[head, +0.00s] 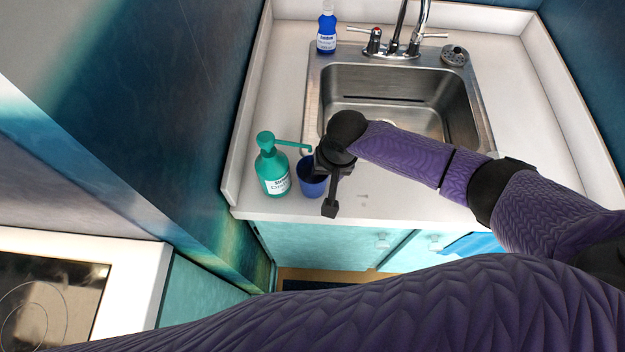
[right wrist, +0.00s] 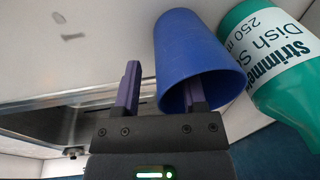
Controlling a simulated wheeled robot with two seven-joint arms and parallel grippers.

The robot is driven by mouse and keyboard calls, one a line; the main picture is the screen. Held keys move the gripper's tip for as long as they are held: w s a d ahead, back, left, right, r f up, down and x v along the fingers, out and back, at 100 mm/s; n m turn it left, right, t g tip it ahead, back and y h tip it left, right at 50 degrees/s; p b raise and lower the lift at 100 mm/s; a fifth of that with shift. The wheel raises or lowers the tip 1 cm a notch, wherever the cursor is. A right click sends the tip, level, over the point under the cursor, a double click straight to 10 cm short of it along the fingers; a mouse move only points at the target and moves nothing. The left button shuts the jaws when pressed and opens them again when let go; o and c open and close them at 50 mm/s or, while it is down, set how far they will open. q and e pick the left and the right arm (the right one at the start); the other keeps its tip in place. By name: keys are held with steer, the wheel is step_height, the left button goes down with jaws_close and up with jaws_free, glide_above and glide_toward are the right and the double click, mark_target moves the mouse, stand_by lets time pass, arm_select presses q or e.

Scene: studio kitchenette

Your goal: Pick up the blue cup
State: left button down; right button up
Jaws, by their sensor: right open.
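The blue cup (head: 309,180) stands upright on the counter (head: 400,205) near its front left edge, partly hidden by my right gripper (head: 327,188). In the right wrist view the cup (right wrist: 185,50) shows with its mouth toward the camera. My right gripper (right wrist: 162,88) is open over it. One finger overlaps the cup's mouth and seems to reach inside; the other is outside, with the near wall between them. A gap shows between the outer finger and the cup. My left gripper is out of view.
A teal dish soap pump bottle (head: 272,168) stands close left of the cup; its spout reaches toward the gripper. A steel sink (head: 335,85) lies behind. A blue bottle (head: 326,30) stands at the back. Counter right of the cup is clear.

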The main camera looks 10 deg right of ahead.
jaws_close()
stand_by(1.4)
